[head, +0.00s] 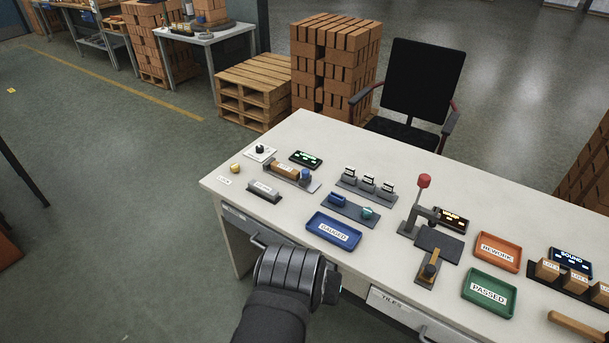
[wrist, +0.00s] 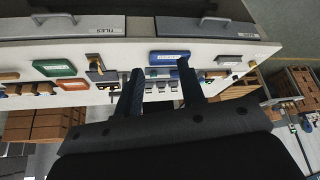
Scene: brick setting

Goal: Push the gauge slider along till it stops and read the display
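The gauge (head: 292,175) is a grey fixture near the left end of the white bench. In the head view my arm is at the bench's front edge, apart from the gauge, and the fingers are mostly hidden.
A blue GAUGED tray (head: 334,231) lies near the front edge, between my arm and the gauge. A grey block (head: 264,191), a yellow button (head: 235,168) and a dark dial (head: 260,149) surround the gauge. A red-knobbed lever (head: 423,182) stands upright farther right.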

